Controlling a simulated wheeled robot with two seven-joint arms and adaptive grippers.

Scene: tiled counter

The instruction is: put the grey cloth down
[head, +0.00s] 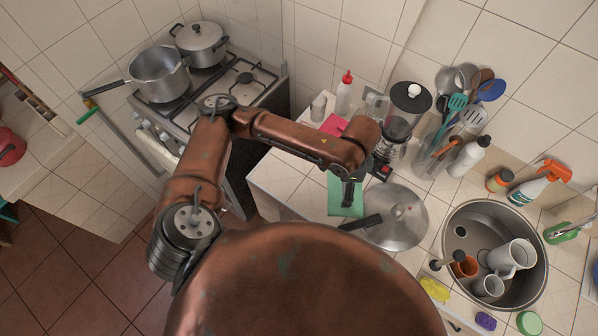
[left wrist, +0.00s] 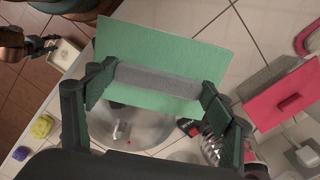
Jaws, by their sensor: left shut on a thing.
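My left gripper (head: 348,194) reaches down over the counter, left of the steel lid. In the left wrist view its fingers (left wrist: 158,88) are shut on the grey cloth (left wrist: 155,80), which shows as a narrow roll spanning the gap between them. The cloth is over a flat green sheet (left wrist: 160,48); I cannot tell whether it touches the sheet. In the head view the green sheet (head: 338,203) shows under the gripper, and the cloth is hidden or too small to make out.
The steel lid (head: 402,217) lies close on the right of the green sheet. A pink item (head: 333,125), a blender (head: 405,110) and a utensil holder stand behind. The sink (head: 515,225) with mugs is at right. The counter's left edge is near; tiles left of the sheet are bare.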

